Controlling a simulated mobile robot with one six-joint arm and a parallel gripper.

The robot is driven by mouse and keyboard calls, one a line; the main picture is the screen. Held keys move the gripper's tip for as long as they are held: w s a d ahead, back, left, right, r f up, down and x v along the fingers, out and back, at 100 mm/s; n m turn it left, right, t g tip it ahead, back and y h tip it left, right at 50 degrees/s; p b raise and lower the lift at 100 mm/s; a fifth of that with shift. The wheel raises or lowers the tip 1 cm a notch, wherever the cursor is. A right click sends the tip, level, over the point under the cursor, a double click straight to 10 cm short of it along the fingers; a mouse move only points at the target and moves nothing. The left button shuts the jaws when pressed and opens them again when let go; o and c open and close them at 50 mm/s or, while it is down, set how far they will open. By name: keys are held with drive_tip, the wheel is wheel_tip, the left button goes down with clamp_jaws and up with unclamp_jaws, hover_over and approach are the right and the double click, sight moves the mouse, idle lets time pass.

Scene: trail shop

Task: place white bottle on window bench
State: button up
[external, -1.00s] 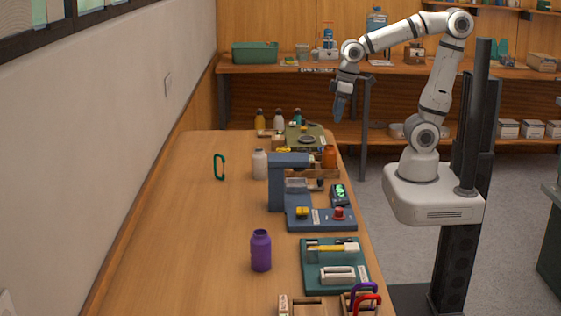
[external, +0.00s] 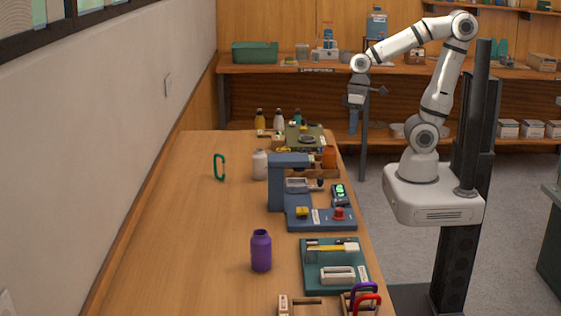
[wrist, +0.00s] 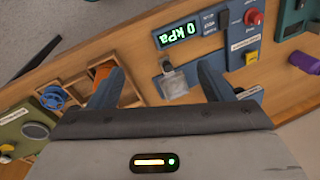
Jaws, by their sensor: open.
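A white bottle (external: 260,164) stands upright on the long wooden bench (external: 190,240) that runs along the wall below the window, just left of a blue press-like device. Another whitish bottle with a dark cap (external: 279,121) stands at the bench's far end, between a yellow and a teal bottle. My gripper (external: 353,122) hangs fingers-down beyond the bench's right edge, apart from both bottles. In the wrist view my gripper (wrist: 160,70) is open with nothing between its fingers. I cannot make out a white bottle in the wrist view.
A purple bottle (external: 261,251) and green carabiner (external: 219,167) stand farther left. The bench's left side is mostly clear.

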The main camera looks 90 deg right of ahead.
drive_tip(key=w+f+m+t+y+b, duration=0.1)
drive_tip(key=w+f+m+t+y, duration=0.25)
drive_tip(key=w+m+y, duration=1)
drive_tip(key=w+d+f+m+t+h, duration=0.2)
drive_tip(key=w+d+m+t+h, duration=0.4)
drive_tip(key=w+d+m+t, duration=0.5)
drive_tip(key=m, duration=0.2)
approach(259, 155)
drive_tip(key=shift+w+d+f+g, duration=0.15)
drive_tip(key=shift+w+d+g, duration=0.1)
drive_tip(key=shift+w, duration=0.3)
drive_tip(key=shift+w+d+f+g, duration=0.1)
drive_tip(key=shift+w+d, duration=0.1)
drive_tip(key=shift+w, duration=0.35)
drive_tip(key=shift+p+x, duration=0.8)
drive_tip(key=shift+x, duration=3)
drive_tip(key=shift+s, duration=0.1)
drive_tip(key=c, duration=1.2)
drive_tip(key=shift+c, duration=0.2)
